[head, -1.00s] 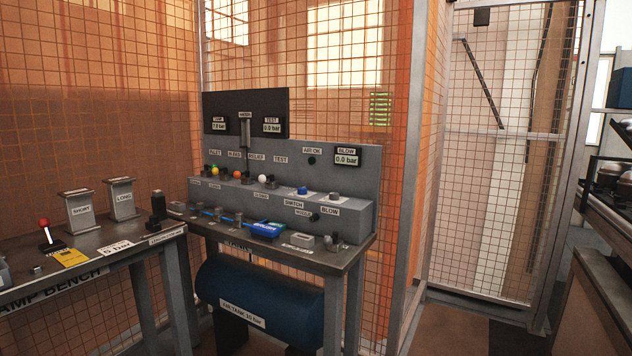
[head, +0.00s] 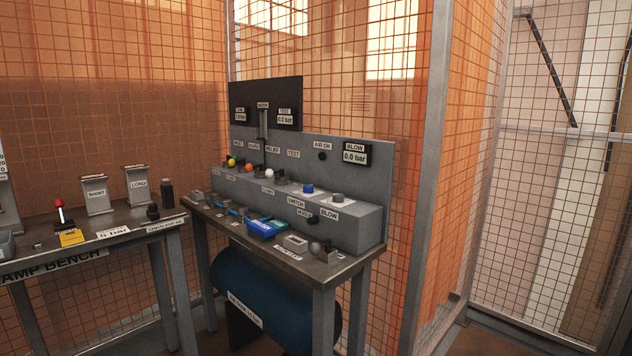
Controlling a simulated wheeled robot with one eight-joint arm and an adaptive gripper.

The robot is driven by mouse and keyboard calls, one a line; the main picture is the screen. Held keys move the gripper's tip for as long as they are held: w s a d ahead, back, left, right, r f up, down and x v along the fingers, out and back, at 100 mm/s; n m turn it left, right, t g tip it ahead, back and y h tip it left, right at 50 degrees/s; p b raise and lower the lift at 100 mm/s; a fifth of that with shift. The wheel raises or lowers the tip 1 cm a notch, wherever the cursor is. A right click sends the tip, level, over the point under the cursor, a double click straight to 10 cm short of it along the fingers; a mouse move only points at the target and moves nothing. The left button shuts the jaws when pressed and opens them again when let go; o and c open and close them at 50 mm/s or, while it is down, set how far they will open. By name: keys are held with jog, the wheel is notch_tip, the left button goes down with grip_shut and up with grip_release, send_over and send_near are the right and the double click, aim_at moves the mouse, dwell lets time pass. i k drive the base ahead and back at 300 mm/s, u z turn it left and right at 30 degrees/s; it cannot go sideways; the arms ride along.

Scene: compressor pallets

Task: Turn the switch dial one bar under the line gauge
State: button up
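Small black gauges at the top left of the panel are the line gauge (head: 241,115), whose label is too blurred to be sure of, and the TEST gauge (head: 287,116), which reads 0.0 bar. The BLOW gauge (head: 354,153) also reads 0.0 bar. My gripper is not in view.
A second bench (head: 95,245) with a red-knobbed lever (head: 59,205) and SHORT and LONG blocks stands at the left. A blue air tank (head: 265,290) lies under the panel bench. Mesh fencing closes off the back and right. Floor shows at the lower right.

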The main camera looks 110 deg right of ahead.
aim_at(307, 188)
jog(key=z, duration=3.4)
jog(key=i, duration=1)
